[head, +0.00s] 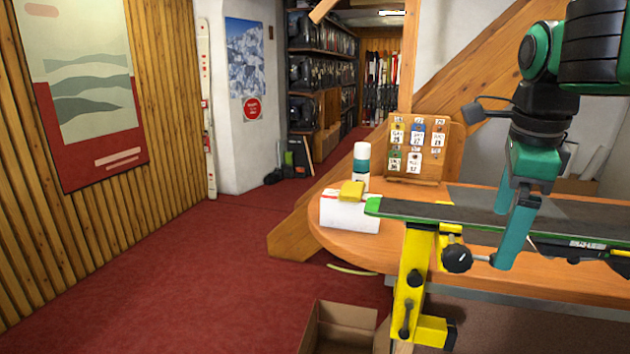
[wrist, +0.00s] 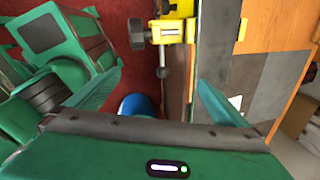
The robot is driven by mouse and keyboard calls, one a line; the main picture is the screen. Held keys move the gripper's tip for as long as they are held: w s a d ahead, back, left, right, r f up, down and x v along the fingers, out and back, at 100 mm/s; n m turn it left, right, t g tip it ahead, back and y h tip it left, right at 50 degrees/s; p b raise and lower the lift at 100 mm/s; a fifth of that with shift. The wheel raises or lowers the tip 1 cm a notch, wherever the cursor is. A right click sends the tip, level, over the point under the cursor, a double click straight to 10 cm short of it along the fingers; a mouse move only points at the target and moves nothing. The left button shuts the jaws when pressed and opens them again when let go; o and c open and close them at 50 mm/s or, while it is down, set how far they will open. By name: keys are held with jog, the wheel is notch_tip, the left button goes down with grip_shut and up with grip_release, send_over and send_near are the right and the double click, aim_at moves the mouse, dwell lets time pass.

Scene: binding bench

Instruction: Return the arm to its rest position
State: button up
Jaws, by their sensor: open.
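My gripper (head: 509,222) is open over the near side of the wooden bench, with its two teal fingers pointing down. In the head view, one finger passes in front of the dark ski with a green tip (head: 440,212), and the other shows higher up by the ski. I cannot tell whether either finger touches the ski. In the wrist view, my gripper (wrist: 155,95) has its fingers wide apart. A blue rounded thing (wrist: 137,104) shows between them, partly hidden by the gripper body. No held object is visible.
A yellow vise (head: 412,270) with black knobs supports the ski at the bench edge (head: 330,240). A white box (head: 348,214), a yellow block (head: 352,190), a bottle (head: 361,160) and a tag board (head: 415,150) stand on the bench. A cardboard box (head: 340,328) is below. Red floor at left is clear.

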jog(key=s+d+f+n, duration=0.3)
jog(key=s+f+n, duration=0.2)
jog(key=f, duration=0.1)
jog(key=s+d+f+n+g, duration=0.1)
jog(key=s+d+f+n, duration=0.2)
jog(key=s+f+n, duration=0.2)
jog(key=s+d+f+n+g+y, duration=0.1)
jog(key=s+d+f+n, duration=0.2)
jog(key=s+f+n, duration=0.3)
notch_tip(320, 180, down, 3)
jog(key=shift+d+r+n, duration=0.2)
jog(key=shift+d+n, duration=0.2)
jog(key=shift+n, duration=0.3)
jog(key=shift+w+f, duration=0.25)
jog(key=shift+w, duration=0.4)
